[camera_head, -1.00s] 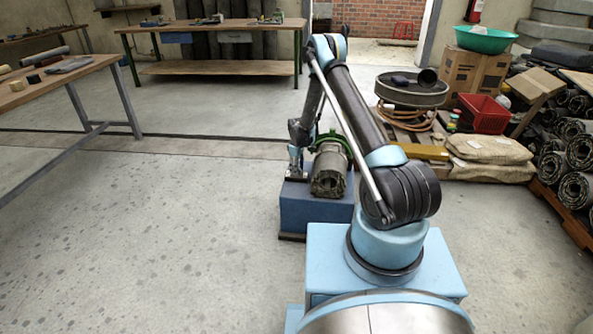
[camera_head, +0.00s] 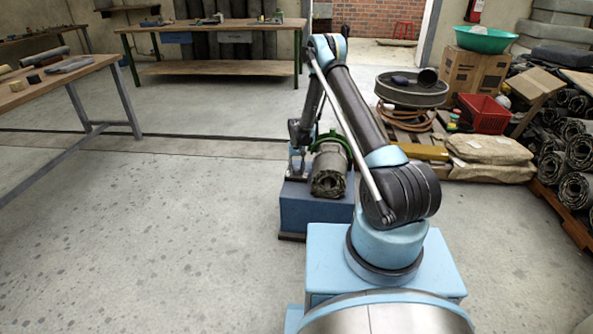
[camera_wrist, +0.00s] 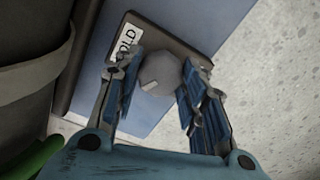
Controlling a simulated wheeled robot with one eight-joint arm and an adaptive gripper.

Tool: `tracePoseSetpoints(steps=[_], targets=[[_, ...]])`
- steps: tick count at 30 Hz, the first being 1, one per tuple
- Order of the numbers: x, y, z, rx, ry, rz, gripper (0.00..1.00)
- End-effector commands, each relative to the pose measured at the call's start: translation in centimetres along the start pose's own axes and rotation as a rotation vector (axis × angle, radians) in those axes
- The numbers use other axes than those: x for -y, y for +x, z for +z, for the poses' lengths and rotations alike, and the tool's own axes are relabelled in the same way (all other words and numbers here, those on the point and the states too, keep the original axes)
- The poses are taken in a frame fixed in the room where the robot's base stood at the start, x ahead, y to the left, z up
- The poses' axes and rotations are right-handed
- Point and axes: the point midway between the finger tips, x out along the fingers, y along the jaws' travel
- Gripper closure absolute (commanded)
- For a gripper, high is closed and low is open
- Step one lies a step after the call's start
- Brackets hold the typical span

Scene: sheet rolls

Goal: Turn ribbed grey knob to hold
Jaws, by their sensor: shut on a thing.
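The grey knob (camera_wrist: 160,74) shows in the wrist view between the two fingers of my gripper (camera_wrist: 158,92). It has a pale pointer mark near its lower left edge. It sits on a dark plate (camera_wrist: 178,40) with a white label (camera_wrist: 127,42) whose visible letters read "OLD"; the rest is covered by a finger. The plate is on a blue box, the machine base (camera_head: 300,213) in the head view. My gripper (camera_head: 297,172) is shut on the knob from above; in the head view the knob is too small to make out.
A table (camera_head: 50,78) is at the left, and a red crate (camera_head: 484,113) and sacks (camera_head: 490,158) are at the right. The floor left of the base is clear.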

Motion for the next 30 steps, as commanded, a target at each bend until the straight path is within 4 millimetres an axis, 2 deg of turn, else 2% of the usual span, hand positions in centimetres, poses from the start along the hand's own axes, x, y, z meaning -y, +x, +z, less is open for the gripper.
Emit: tracePoseSetpoints(steps=[30], targets=[[-0.06, 0.0, -0.22, -0.005, 0.918, -0.002, 0.86]])
